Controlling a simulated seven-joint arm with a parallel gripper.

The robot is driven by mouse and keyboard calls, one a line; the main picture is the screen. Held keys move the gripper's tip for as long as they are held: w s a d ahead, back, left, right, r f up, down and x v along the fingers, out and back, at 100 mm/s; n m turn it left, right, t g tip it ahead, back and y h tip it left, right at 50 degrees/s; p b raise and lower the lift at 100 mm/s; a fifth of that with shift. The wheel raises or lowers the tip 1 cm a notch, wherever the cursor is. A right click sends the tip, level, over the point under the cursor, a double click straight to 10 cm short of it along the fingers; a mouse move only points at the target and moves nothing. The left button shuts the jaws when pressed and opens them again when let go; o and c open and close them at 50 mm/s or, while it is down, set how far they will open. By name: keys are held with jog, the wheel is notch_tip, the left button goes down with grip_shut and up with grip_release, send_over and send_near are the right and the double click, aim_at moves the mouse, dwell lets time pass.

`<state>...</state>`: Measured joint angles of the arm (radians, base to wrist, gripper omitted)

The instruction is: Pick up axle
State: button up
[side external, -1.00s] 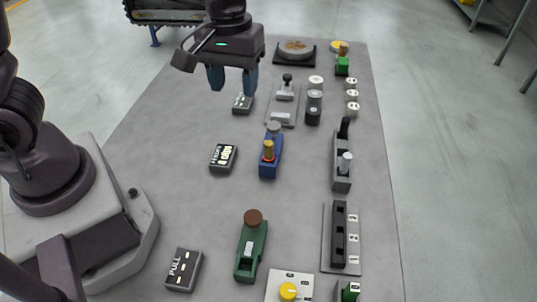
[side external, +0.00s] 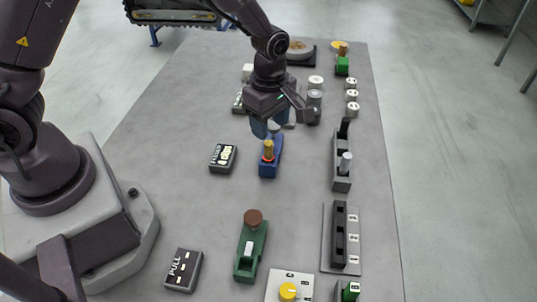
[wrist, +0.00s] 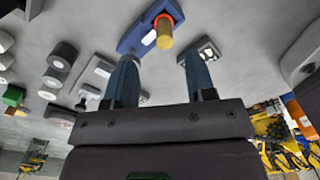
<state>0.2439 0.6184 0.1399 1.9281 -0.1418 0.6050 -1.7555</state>
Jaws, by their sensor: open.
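No part is labelled as the axle; the upright brass-coloured pin (side external: 268,149) with a red ring at its lower part may be it. The pin stands on a blue block (side external: 268,170) near the middle of the table. My gripper (side external: 266,131) is just behind and above the pin in the side view, pointing down, and its fingers look apart from it. In the wrist view, my gripper (wrist: 160,60) is open with nothing between its two blue fingers. The brass pin (wrist: 164,32) and blue block (wrist: 134,38) lie beyond the fingertips there.
A dark labelled box (side external: 223,157) sits left of the blue block. A green block with a brown knob (side external: 251,245) stands in front. A grey fixture with upright posts (side external: 342,165) stands to the right. Grey cylinders (side external: 315,103) are behind. The table between them is bare.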

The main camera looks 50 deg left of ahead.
aim_at(269, 143)
jog(key=shift+s+d+f, duration=0.1)
jog(key=shift+s+f, duration=0.05)
jog(key=shift+f, duration=1.35)
jog(key=shift+s+d+f, duration=0.1)
jog(key=shift+s+f, duration=0.05)
jog(key=shift+f, duration=1.3)
grip_shut()
